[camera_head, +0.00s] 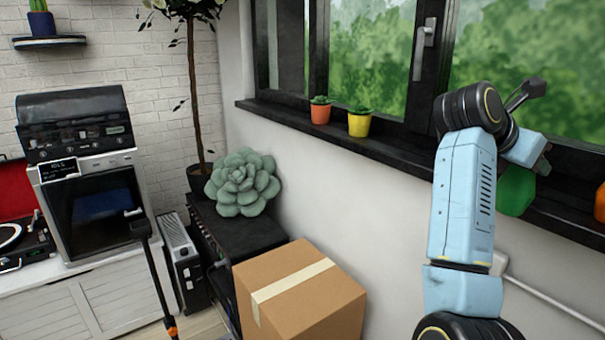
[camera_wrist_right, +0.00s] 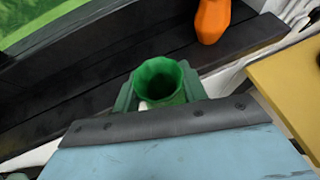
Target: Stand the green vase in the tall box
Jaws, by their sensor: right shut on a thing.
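The green vase (camera_head: 516,190) shows in the head view at the right, beside the window sill and partly hidden behind my right arm. In the right wrist view the vase (camera_wrist_right: 160,78) is seen from above, its open mouth facing the camera. My right gripper (camera_wrist_right: 158,92) is shut on it, with a finger on each side. In the head view the fingers are mostly hidden by my arm. A brown cardboard box (camera_head: 305,295) with a tape strip stands at bottom centre, its top looking closed. I cannot tell whether it is the tall box. My left gripper is out of view.
The dark window sill (camera_head: 400,157) holds a red pot (camera_head: 320,113) and a yellow pot (camera_head: 359,124). An orange vase (camera_wrist_right: 212,20) stands on the sill near the green one. A yellow surface (camera_wrist_right: 292,92) lies at the right wrist view's right. A large succulent (camera_head: 242,183) sits behind the box.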

